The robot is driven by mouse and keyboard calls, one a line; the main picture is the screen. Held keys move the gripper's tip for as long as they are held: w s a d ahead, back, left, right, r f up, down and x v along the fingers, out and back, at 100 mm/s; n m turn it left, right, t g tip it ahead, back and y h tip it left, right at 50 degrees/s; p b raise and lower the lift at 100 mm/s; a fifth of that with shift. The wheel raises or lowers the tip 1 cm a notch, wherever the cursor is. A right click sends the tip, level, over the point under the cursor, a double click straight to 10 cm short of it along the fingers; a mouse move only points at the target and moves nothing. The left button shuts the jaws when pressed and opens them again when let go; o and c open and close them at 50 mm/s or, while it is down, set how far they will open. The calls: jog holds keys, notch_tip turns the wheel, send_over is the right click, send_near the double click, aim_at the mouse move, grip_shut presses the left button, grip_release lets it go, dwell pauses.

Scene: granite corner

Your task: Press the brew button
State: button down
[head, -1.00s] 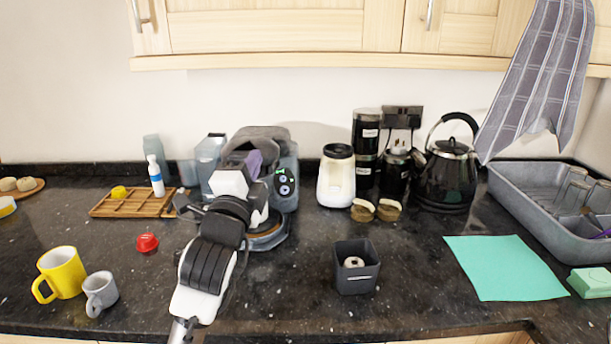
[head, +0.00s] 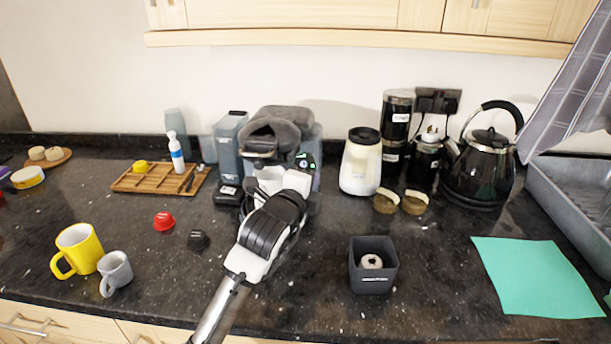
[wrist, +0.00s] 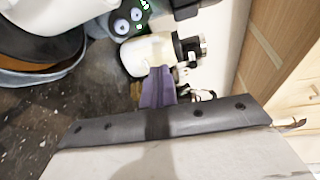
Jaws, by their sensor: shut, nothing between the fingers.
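The grey coffee machine (head: 275,125) stands at the back of the counter, partly hidden by my arm. Its dark control panel (head: 305,161) is on the right of its front and shows a green light. In the wrist view the panel (wrist: 129,19) is at the top, with two round pale-ringed buttons and green lit marks. I cannot tell which one is the brew button. My gripper (wrist: 157,86) has purple fingers that are shut and empty, with a visible gap in the picture between them and the panel. In the head view the fingers are hidden behind my wrist.
A cream canister (head: 360,165) and black kettle (head: 480,170) stand right of the machine. A dark square bin (head: 373,280) is at front right. A red capsule (head: 163,221), dark capsule (head: 197,240) and mugs are left. Some counter between is clear.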

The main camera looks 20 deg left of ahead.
jog(key=w+a+f+b, duration=0.1)
jog(key=w+a+f, duration=0.2)
jog(key=w, duration=0.3)
jog(key=shift+w+a+f, duration=0.2)
jog(key=shift+a+f, duration=0.2)
jog(key=shift+f, duration=0.15)
jog(key=shift+f+b, duration=0.15)
jog(key=shift+b, duration=0.15)
dwell(1.5)
jog(key=shift+w+a+f+b, duration=0.15)
jog(key=shift+w+b, duration=0.1)
jog(key=shift+b, duration=0.15)
